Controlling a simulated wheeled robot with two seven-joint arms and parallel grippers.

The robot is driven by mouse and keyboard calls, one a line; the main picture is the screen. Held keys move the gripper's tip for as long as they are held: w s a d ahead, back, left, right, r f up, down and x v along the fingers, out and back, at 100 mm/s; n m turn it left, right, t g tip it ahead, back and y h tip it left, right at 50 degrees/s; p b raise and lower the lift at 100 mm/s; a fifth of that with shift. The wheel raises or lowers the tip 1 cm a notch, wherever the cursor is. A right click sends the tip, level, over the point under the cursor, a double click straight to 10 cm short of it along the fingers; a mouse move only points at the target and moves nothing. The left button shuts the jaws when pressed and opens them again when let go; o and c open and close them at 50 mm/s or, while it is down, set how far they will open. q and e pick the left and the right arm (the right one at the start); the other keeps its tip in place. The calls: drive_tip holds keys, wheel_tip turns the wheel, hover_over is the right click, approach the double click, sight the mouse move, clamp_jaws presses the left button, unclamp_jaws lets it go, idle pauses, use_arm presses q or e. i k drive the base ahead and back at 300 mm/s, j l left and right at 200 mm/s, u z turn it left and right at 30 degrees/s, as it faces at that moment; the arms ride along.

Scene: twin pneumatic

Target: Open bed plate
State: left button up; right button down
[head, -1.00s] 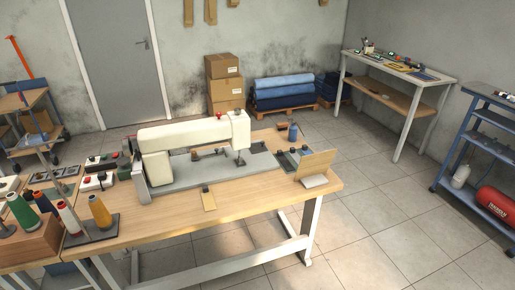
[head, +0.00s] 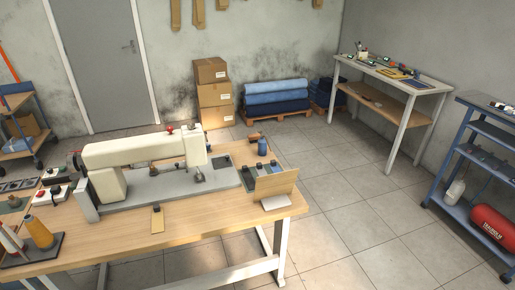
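A cream sewing machine (head: 140,150) stands on a wooden worktable (head: 200,225) at the left of the head view. Its flat grey bed (head: 165,187) lies under the arm, and the needle head (head: 196,148) comes down at the right end. The bed plate's own outline is too small to tell, and I cannot see whether any plate is raised. Neither of my grippers is in view.
A small wooden board (head: 276,184) stands tilted at the table's right end, near a blue bottle (head: 262,147). Thread cones (head: 40,232) stand at the left. A side bench (head: 425,86) and a blue shelf cart (head: 470,165) are at right. Floor between is clear.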

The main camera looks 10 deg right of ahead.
sight(220, 162)
drive_tip(key=i+l, duration=0.1)
drive_tip(key=l, duration=0.35)
drive_tip(key=i+l, duration=0.1)
drive_tip(key=l, duration=0.35)
drive_tip(key=l+z, duration=0.1)
drive_tip(key=l, duration=0.35)
drive_tip(key=i+l, duration=0.2)
drive_tip(key=l, duration=0.2)
drive_tip(key=i+l+z, duration=0.1)
drive_tip(key=l, duration=0.35)
drive_tip(key=i+l, duration=0.1)
drive_tip(key=l, duration=0.35)
drive_tip(key=i+l, duration=0.15)
drive_tip(key=i+j, duration=0.2)
drive_tip(key=j, duration=0.2)
